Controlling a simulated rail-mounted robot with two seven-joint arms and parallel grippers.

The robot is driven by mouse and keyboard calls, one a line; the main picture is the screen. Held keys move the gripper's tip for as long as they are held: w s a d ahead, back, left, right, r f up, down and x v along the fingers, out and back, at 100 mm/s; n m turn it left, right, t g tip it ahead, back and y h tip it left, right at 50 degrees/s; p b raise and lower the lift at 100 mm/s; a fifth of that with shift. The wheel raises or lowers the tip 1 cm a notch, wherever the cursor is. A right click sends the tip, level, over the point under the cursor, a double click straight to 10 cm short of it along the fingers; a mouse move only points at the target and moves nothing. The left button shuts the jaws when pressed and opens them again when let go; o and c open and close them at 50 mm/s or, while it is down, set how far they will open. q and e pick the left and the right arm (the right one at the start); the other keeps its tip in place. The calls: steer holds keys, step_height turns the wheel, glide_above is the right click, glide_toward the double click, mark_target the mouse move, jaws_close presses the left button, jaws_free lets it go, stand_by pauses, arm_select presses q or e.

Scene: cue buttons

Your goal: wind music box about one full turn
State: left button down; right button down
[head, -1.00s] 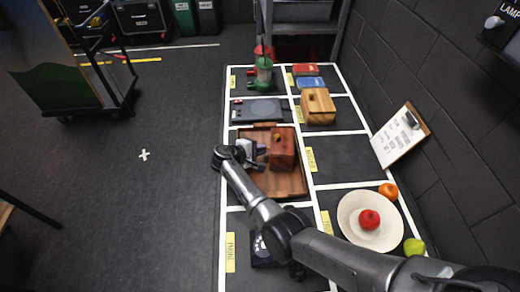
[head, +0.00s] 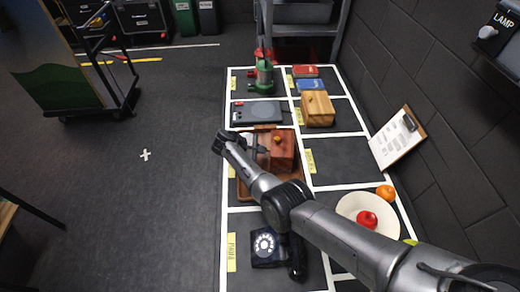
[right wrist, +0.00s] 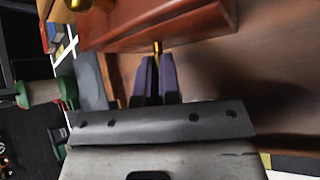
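The music box, a red-brown wooden box (head: 283,150) with a gold knob on top, stands on a wooden tray (head: 290,190) in the head view. In the right wrist view its side (right wrist: 180,22) fills the top, with a thin gold key (right wrist: 157,47) sticking out. My right gripper (right wrist: 157,68) has its purple fingertips close together around the end of this key. In the head view my right gripper (head: 256,150) is at the left side of the box, partly hidden by its own wrist. My left gripper is not in view.
A black telephone (head: 266,246) stands in front, below my right arm. One marked cell right of the music box is bare.

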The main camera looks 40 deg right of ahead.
steer(key=c, duration=1.3)
jaws_free()
steer(key=shift+s+f, duration=0.1)
steer(key=shift+a, duration=0.1)
steer(key=shift+a+r, duration=0.2)
steer(key=shift+r, duration=0.1)
steer(key=v, duration=1.3)
steer(key=shift+w+f+p, duration=0.1)
steer(key=shift+w+p, duration=0.1)
steer(key=shift+p, duration=0.15)
